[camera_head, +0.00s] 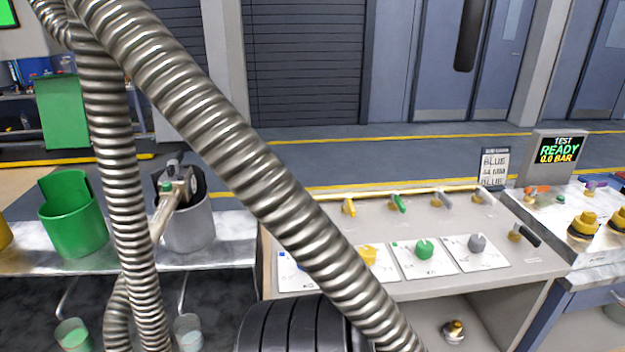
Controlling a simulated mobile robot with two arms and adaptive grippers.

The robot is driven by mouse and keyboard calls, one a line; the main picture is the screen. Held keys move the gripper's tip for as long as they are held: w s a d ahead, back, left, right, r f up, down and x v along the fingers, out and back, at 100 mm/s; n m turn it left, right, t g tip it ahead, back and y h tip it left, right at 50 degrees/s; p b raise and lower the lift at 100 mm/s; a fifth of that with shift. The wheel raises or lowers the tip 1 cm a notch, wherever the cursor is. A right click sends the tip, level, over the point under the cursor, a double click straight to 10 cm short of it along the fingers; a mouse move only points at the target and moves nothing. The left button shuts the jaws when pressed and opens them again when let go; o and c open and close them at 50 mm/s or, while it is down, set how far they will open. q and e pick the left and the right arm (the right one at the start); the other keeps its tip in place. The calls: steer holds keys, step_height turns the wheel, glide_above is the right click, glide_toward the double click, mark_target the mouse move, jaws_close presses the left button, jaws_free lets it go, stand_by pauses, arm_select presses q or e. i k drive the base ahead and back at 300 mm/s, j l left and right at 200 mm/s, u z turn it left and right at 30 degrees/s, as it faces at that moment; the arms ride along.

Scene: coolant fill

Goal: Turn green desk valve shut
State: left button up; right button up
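On the sloped grey desk (545,261) a green lever handle (398,203) stands in the back row, between a yellow lever (348,207) and a pale lever (441,198). A green knob (424,250) sits on a white card in front of it. I cannot tell from this view whether the green lever is open or shut. I recognise neither of my grippers, and nothing is seen touching the green lever or the green knob.
Thick ribbed metal hoses (222,140) cross the near view and hide part of the desk's left side. A screen (560,148) reading READY 0.0 BAR stands at the right. A green bucket (75,228) and a grey bucket (197,232) stand on the left bench.

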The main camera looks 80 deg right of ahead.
mark_target(395, 197)
steer(key=z, duration=3.3)
steer(key=i+j, duration=0.25)
